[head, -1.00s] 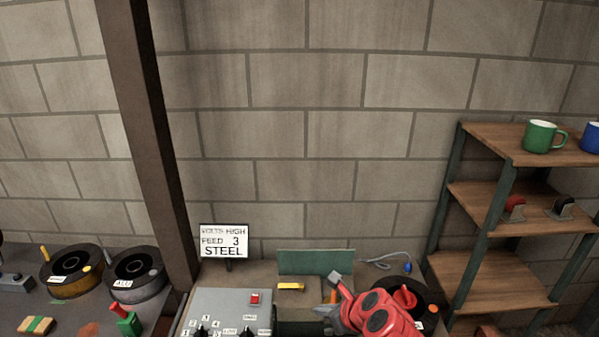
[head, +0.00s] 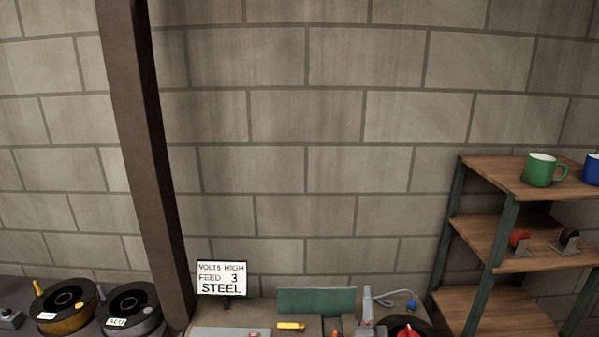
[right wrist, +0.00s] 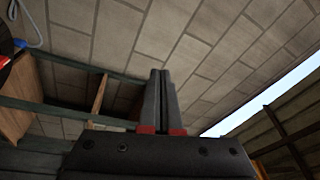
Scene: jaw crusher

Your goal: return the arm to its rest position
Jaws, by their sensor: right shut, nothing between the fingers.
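My right gripper (head: 367,291) shows at the bottom of the head view as a narrow grey shape pointing up, in front of the bench. The rest of its arm is cut off by the lower edge. In the right wrist view the two dark fingers (right wrist: 160,74) lie together, shut, with nothing between them. My left gripper is not in view.
A sign (head: 221,278) stands left of a green panel (head: 316,302) and a yellow piece (head: 290,326). A dark spool (head: 425,328) is close right of my gripper. A shelf (head: 468,249) with mugs stands farther right. The wall (head: 300,120) above is bare.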

